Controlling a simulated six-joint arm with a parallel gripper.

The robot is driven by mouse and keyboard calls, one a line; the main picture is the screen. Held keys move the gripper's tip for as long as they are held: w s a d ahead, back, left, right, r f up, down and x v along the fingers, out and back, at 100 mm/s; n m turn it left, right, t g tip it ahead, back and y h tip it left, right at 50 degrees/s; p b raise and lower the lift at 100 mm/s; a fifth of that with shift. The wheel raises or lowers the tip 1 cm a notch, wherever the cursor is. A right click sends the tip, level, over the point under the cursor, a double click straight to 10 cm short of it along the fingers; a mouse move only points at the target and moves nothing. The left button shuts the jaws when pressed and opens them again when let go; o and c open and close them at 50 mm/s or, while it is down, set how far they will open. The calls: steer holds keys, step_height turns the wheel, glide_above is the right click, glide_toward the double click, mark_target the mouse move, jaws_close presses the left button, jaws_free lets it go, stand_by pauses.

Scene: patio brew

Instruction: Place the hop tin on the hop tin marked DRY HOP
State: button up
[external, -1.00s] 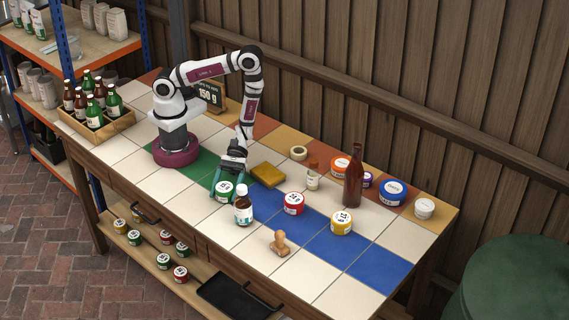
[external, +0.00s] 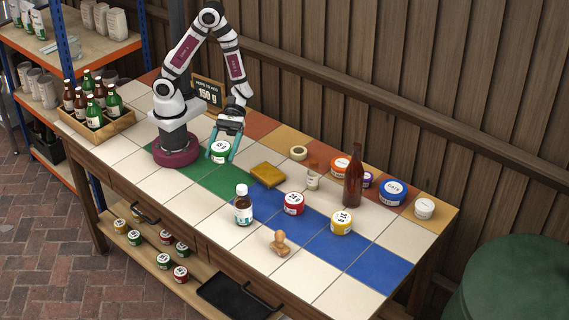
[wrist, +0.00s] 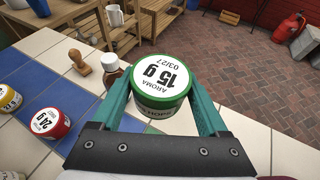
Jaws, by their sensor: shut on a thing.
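My gripper (external: 221,157) is shut on a green tin (external: 221,150) with a white lid, holding it above the tiled table near my base. In the wrist view the tin (wrist: 160,85) sits between the teal fingers, its lid reading AROMA, 15 g, 03/27. Other tins stand on the table: red (external: 293,204), marked 24 g in the wrist view (wrist: 47,124), yellow (external: 342,222), orange (external: 340,166), purple (external: 367,180), blue (external: 393,192) and white (external: 424,208). I cannot read DRY HOP on any of them.
A tall brown bottle (external: 353,178) stands among the right-hand tins. A small white-capped bottle (external: 243,208), a wooden stamp (external: 280,243), a yellow sponge (external: 268,174) and a tape roll (external: 299,153) are nearby. A bottle crate (external: 98,128) stands at the left. The front right tiles are clear.

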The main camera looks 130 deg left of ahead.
steer(key=r, duration=0.3)
steer(key=w+r, duration=0.1)
steer(key=r, duration=0.1)
steer(key=shift+a, duration=0.1)
steer(key=w+a+n+t+y, duration=0.2)
steer(key=w+n+t+y, duration=0.55)
steer(key=w, duration=2.25)
steer(key=n, duration=0.1)
glide_above(342, 217)
steer(key=shift+g, duration=0.25)
steer(key=f, duration=1.1)
steer(key=shift+d+f, duration=0.3)
steer(key=shift+f, duration=0.05)
steer(key=f, duration=0.4)
steer(key=shift+a, duration=0.2)
steer(key=shift+f, duration=0.1)
steer(key=shift+f, duration=0.1)
